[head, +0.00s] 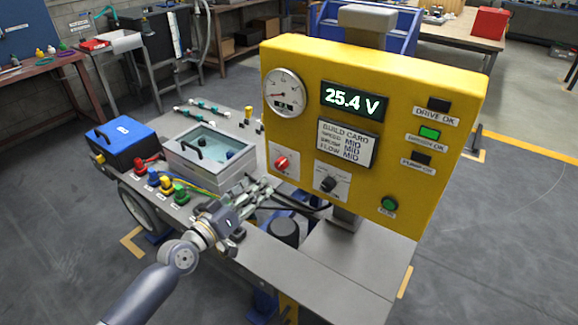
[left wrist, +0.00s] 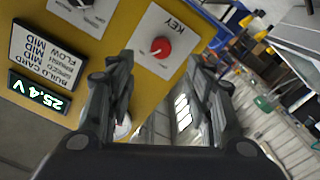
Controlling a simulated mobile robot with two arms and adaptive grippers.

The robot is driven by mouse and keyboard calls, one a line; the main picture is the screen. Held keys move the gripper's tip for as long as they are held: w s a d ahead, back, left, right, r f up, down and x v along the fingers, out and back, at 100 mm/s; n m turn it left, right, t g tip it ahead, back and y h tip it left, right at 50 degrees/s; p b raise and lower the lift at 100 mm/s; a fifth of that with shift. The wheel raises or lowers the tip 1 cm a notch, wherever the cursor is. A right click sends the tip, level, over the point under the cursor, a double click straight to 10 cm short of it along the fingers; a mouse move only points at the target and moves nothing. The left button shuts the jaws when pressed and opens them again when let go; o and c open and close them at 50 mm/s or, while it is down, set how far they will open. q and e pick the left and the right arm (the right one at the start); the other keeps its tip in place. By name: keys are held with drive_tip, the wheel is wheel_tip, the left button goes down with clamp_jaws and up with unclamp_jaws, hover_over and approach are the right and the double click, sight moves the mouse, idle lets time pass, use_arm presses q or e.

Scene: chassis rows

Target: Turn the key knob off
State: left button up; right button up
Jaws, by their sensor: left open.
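The key knob (head: 281,162) is a round red knob on a white plate at the lower left of the yellow panel (head: 375,68). In the left wrist view the red knob (left wrist: 161,47) sits beside the word KEY, with a small pale mark on it. My left gripper (head: 268,188) is open and empty, a little below and left of the knob in the head view. In the left wrist view its fingers (left wrist: 160,65) stand on either side of the knob's line, apart from it. My right gripper is not in view.
A black knob (head: 328,184) is right of the key knob. A gauge (head: 284,92), a 25.4 V display (head: 354,101) and a green button (head: 389,205) share the panel. A clear-lidded box (head: 211,152) and a blue box (head: 121,140) stand on the bench at left.

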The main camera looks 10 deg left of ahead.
sight(278, 166)
use_arm(q)
drive_tip(key=x, duration=0.8)
drive_tip(key=shift+w, duration=0.35)
drive_tip(key=shift+x, duration=0.9)
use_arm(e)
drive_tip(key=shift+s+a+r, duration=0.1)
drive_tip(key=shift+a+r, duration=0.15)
use_arm(q)
drive_tip(key=c, duration=1.1)
